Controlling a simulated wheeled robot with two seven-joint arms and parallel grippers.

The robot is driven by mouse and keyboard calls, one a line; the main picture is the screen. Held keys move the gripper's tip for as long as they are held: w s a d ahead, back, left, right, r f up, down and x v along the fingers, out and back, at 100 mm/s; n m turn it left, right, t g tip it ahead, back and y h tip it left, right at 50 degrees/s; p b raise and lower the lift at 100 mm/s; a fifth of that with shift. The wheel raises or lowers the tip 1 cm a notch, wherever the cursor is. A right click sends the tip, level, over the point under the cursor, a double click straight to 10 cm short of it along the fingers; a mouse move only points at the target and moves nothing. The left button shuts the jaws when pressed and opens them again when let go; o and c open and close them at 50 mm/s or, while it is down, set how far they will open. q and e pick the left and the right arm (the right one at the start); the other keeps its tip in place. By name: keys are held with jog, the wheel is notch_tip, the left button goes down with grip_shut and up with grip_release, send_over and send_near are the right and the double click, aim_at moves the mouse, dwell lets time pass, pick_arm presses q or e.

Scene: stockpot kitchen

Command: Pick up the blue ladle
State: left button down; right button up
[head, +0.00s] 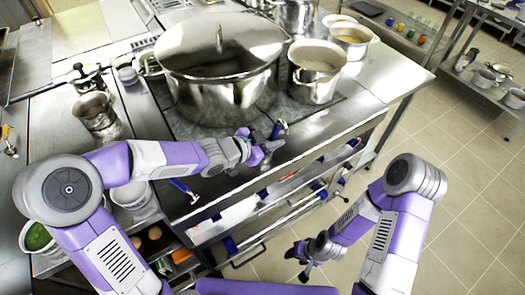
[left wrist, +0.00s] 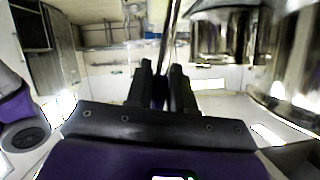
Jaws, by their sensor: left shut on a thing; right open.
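My left gripper (head: 268,148) is at the front of the stove top, just in front of the big lidded stockpot. In the left wrist view its two dark fingers (left wrist: 161,88) are shut on the ladle. A shiny metal shaft (left wrist: 172,32) rises from between them, with a dark bluish part at the fingers. In the head view a small blue piece (head: 277,130) shows beside the fingertips; I cannot tell whether it belongs to the ladle. The ladle's bowl is not clearly visible. My right gripper (head: 299,263) is open and empty, low over the floor in front of the stove.
The stockpot (head: 222,98) stands close behind my left gripper, with a smaller pot (head: 316,75) to its right. Steel containers (head: 95,110) stand at the left. Rails and blue-handled parts line the stove front. Tiled floor (head: 450,190) is open at the right.

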dwell(0.8)
pick_arm(q)
notch_tip(320, 180, up, 10)
jog(key=p, duration=0.7)
dwell(0.3)
